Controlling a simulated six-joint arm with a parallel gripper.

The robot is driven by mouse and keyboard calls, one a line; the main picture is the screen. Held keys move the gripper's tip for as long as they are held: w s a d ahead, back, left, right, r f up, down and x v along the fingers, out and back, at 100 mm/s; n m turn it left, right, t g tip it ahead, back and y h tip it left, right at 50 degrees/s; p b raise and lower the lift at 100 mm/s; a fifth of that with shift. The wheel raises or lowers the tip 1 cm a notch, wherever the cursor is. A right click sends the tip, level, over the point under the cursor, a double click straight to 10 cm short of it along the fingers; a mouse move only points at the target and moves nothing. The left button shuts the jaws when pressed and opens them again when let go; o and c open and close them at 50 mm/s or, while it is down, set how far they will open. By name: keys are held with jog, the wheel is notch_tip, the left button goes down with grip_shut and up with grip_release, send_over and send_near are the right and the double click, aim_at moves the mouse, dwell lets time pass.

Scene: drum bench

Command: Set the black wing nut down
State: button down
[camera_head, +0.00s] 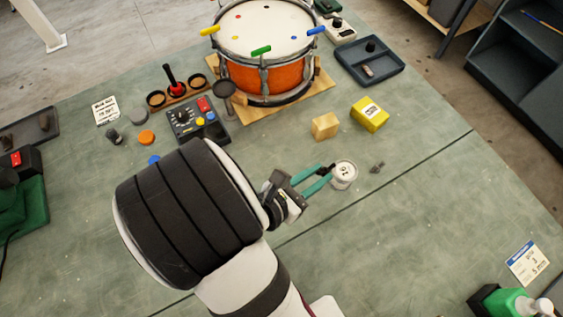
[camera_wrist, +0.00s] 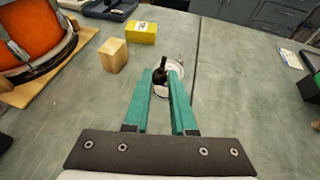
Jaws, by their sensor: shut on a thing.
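My gripper (camera_head: 326,173) has two teal fingers and reaches right over the middle of the bench. It is shut on the black wing nut (camera_head: 328,167), a small dark shape at the fingertips. In the wrist view the wing nut (camera_wrist: 160,68) stands up between the tips of my gripper (camera_wrist: 161,76), its lower part partly hidden by the fingers. A white round tub (camera_head: 345,176) with a dark marking on top is just beyond the fingertips; in the wrist view it is partly hidden behind them. I cannot tell whether the wing nut touches the tub.
A small grey part (camera_head: 377,167) lies right of the tub. A wooden block (camera_head: 325,127) and yellow box (camera_head: 370,114) stand behind. An orange drum (camera_head: 268,75) on a wooden board and a dark tray (camera_head: 369,63) are farther back. The bench's right front is largely clear.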

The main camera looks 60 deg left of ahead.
jog(key=s+a+f, duration=0.4)
jog(key=s, duration=0.1)
jog(key=s+a+f, duration=0.2)
jog(key=a, duration=0.1)
jog(key=shift+s+a+f, duration=0.1)
jog(key=shift+s+f, duration=0.1)
jog(key=shift+s, duration=0.2)
notch_tip(320, 180, down, 4)
jog(key=shift+a+f, duration=0.1)
jog(key=shift+f, duration=0.15)
jog(key=c, duration=0.7)
grip_release()
jog(key=shift+c, duration=0.2)
